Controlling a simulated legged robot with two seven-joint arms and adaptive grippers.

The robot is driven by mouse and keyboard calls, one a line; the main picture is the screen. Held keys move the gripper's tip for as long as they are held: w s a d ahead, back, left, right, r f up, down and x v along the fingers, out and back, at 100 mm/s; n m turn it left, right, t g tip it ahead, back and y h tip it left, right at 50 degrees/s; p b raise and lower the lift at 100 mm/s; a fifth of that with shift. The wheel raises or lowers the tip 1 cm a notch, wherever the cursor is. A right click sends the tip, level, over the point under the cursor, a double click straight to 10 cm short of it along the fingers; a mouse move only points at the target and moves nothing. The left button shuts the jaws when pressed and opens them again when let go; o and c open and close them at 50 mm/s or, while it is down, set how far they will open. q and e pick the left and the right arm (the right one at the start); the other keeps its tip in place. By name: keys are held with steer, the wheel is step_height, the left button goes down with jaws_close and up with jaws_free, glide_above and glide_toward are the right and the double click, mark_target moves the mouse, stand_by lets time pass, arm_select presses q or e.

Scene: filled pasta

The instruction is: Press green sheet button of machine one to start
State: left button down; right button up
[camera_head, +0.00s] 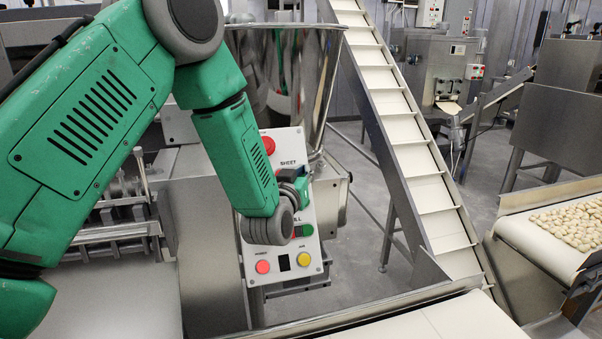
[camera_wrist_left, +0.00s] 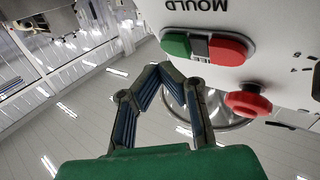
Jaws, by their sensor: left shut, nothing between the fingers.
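The white control panel (camera_head: 290,145) of the machine stands in the middle of the head view. It has a red mushroom button (camera_head: 268,145) at the top and a SHEET label. My left gripper (camera_head: 291,177) is in front of the panel just below that label, and the green sheet button cannot be made out there. In the left wrist view, the fingers (camera_wrist_left: 172,72) are closed and empty. A green button (camera_wrist_left: 177,46) and a red one sit by an upside-down MOULD label. Contact cannot be told.
A pink-red button (camera_head: 262,267) and a yellow button (camera_head: 304,259) are at the panel's bottom. A steel hopper (camera_head: 310,80) stands behind it. An inclined conveyor (camera_head: 400,130) rises to the right. A pasta-laden belt (camera_head: 535,238) is at far right.

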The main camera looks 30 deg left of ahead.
arm_select(q)
steer(key=shift+s+d+r+p, duration=0.2)
steer(key=shift+d+r+p, duration=0.1)
steer(key=shift+d+r, duration=0.1)
steer(key=shift+s+d+r+p, duration=0.65)
steer(key=shift+s+d+r, duration=0.3)
steer(key=shift+s+d, duration=0.25)
steer(key=shift+w, duration=0.1)
